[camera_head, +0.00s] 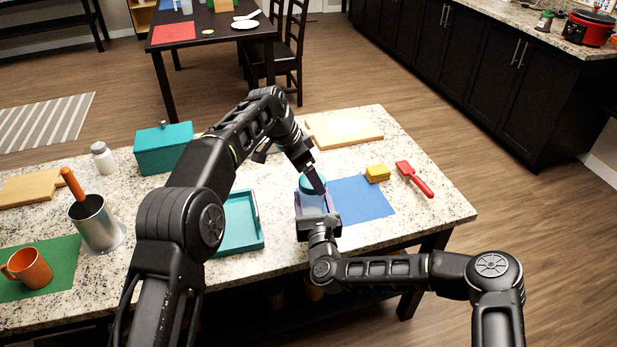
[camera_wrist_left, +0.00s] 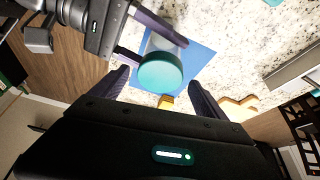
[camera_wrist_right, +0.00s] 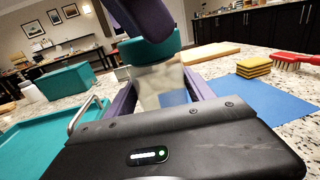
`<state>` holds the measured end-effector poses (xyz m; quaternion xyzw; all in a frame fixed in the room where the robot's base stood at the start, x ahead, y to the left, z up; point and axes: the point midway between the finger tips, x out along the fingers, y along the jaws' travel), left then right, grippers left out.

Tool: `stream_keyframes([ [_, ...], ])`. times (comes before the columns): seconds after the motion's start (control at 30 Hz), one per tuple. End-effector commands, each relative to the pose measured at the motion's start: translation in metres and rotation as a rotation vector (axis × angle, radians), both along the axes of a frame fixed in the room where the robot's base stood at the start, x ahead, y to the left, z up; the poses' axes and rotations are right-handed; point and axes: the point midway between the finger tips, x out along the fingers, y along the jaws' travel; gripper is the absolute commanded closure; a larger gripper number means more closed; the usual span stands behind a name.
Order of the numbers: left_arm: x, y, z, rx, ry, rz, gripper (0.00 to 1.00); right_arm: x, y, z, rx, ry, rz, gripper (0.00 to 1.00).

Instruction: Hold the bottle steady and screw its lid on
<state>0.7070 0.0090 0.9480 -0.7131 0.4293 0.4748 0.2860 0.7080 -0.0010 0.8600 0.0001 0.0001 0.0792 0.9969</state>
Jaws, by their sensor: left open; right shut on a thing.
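The bottle (camera_head: 311,203) is clear and stands upright at the left edge of the blue mat (camera_head: 362,200). Its teal lid (camera_head: 312,184) sits on top; it also shows in the left wrist view (camera_wrist_left: 161,74) and the right wrist view (camera_wrist_right: 151,46). I cannot tell how tightly the lid sits. My right gripper (camera_head: 316,222) is shut on the bottle body from the front, with its fingers on both sides (camera_wrist_right: 158,92). My left gripper (camera_wrist_left: 162,88) is open above the bottle, its fingers apart on either side of the lid and not clearly touching it.
A yellow sponge (camera_head: 377,173) and a red brush (camera_head: 414,179) lie to the right. A teal tray (camera_head: 240,222) is close on the left. A cutting board (camera_head: 343,129) and a teal box (camera_head: 163,148) stand behind. A metal pot (camera_head: 97,224) and orange mug (camera_head: 28,268) are far left.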

Motion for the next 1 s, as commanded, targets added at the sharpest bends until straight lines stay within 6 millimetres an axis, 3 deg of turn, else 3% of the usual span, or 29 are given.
stream_keyframes([
  [0.13, 0.001, 0.0, 0.02, 0.0, -0.003, 0.001, 0.15, 0.0, 0.0, 0.0, 0.0, 0.0, -0.001, 1.0],
  [0.3, 0.0, 0.0, 0.032, 0.0, 0.0, 0.001, 0.15, 0.0, 0.0, 0.0, 0.0, 0.0, 0.0, 1.0],
  [0.53, 0.0, 0.0, 0.033, 0.0, 0.0, 0.001, 0.14, 0.0, 0.0, 0.0, 0.0, 0.0, -0.001, 1.0],
  [0.7, 0.0, 0.0, 0.033, 0.0, 0.0, 0.001, 0.0, 0.0, 0.0, 0.0, 0.0, 0.0, -0.001, 1.0],
  [1.0, 0.0, 0.001, 0.035, 0.0, 0.0, 0.001, 0.0, 0.0, 0.0, 0.0, 0.0, 0.0, -0.001, 1.0],
])
